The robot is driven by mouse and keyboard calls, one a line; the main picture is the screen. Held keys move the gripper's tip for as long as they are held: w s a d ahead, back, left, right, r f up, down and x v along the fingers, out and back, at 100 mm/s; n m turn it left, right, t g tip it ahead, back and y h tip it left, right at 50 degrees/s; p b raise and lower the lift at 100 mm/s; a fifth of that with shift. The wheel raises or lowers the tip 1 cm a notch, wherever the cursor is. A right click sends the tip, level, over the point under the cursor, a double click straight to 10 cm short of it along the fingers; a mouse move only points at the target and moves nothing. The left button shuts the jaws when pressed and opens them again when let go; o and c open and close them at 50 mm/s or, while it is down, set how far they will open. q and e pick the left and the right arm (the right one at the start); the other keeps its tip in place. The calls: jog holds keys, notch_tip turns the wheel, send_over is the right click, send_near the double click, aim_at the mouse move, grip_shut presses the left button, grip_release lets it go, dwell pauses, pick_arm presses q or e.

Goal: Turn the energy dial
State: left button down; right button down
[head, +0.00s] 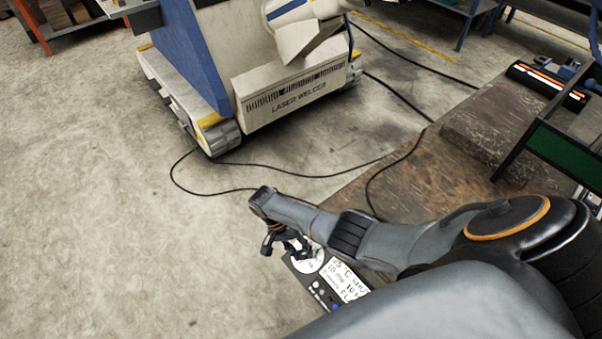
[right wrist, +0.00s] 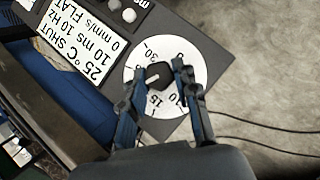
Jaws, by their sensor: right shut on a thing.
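The energy dial is a black knob (right wrist: 160,74) in the middle of a round white scale (right wrist: 190,52) with numbers such as 0, 10, 15 and 30. It is on a dark control panel (right wrist: 200,22). My right gripper (right wrist: 160,88) has its two fingers on either side of the knob and is shut on it. In the head view, my right gripper (head: 286,248) reaches the panel's white dial (head: 309,263) from above, and its hand hides the knob. My left gripper is not in view.
A white settings label (right wrist: 80,38) sits beside the dial, with small round knobs (right wrist: 112,5) along the panel edge. A laser welder machine (head: 290,95) stands on the floor behind. Black cables (head: 235,190) cross the floor. Open concrete floor lies left.

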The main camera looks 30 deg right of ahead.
dwell(0.3)
jog(key=c, duration=1)
grip_release()
jog(key=shift+w+r, duration=0.15)
jog(key=v, duration=1.1)
jog(key=shift+a+r, duration=0.15)
jog(key=shift+r, duration=0.1)
jog(key=shift+w, duration=0.15)
